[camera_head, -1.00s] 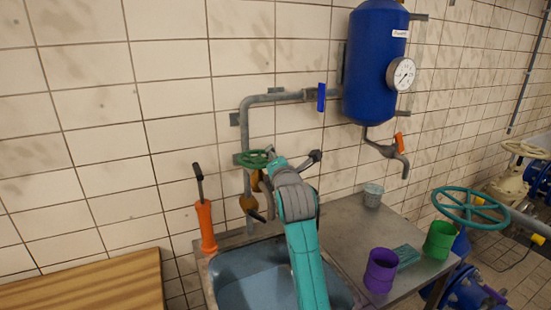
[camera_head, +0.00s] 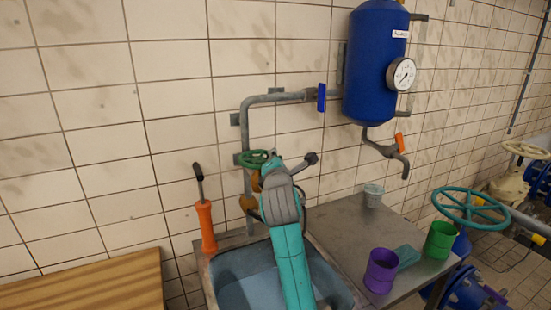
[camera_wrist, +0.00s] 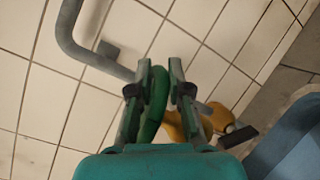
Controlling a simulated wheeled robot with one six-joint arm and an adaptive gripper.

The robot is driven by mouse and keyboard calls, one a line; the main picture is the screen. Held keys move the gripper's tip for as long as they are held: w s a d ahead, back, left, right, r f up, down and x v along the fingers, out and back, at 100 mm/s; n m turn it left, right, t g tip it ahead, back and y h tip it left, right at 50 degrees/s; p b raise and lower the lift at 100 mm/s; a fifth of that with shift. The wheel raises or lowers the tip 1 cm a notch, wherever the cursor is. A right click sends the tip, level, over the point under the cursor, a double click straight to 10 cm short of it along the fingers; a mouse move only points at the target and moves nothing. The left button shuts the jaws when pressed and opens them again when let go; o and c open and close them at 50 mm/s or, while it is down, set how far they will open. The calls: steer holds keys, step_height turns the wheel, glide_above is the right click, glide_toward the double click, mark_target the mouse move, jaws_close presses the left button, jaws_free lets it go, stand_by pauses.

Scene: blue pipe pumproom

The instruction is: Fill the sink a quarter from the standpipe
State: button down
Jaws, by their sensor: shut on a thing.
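The standpipe (camera_head: 246,125) is a grey pipe on the tiled wall with a green handwheel (camera_head: 248,159). Brass-coloured parts (camera_head: 256,181) sit below the wheel, partly hidden by my arm. My gripper (camera_head: 271,164) is at the wheel's right side. In the wrist view my gripper (camera_wrist: 160,78) has its fingers on either side of the green rim (camera_wrist: 156,106) and is shut on it. The sink (camera_head: 212,282) stands below, blue inside, with a paler blue flat surface low in it that looks like water. My forearm hides part of the basin.
An orange hand pump (camera_head: 206,226) stands at the sink's left back corner. The metal counter (camera_head: 335,228) on the right holds a small grey bucket (camera_head: 372,195), a purple cup (camera_head: 380,271) and a green cup (camera_head: 439,240). A blue tank (camera_head: 374,65) with a gauge hangs above.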

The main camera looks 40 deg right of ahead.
steer(key=shift+s+a+f+m+g+h, duration=0.1)
steer(key=shift+s+a+m+g+h, duration=0.15)
steer(key=shift+m+g+h, duration=0.65)
steer(key=shift+s+a+f+m+g+h, duration=0.2)
steer(key=shift+m+g+h, duration=0.5)
steer(key=shift+g, duration=0.35)
steer(key=shift+s+a+f+m+g+h, duration=0.15)
steer(key=shift+a+m+g+h, duration=0.1)
steer(key=shift+m+g+h, duration=0.6)
steer(key=shift+s+g, duration=0.1)
steer(key=shift+g, duration=0.2)
steer(key=c, duration=1.2)
jaws_free()
steer(key=shift+r, duration=0.2)
steer(key=shift+a, duration=0.1)
steer(key=shift+a, duration=0.2)
steer(key=v, duration=1.1)
steer(key=shift+s+a+f, duration=0.1)
steer(key=shift+s+a, duration=0.15)
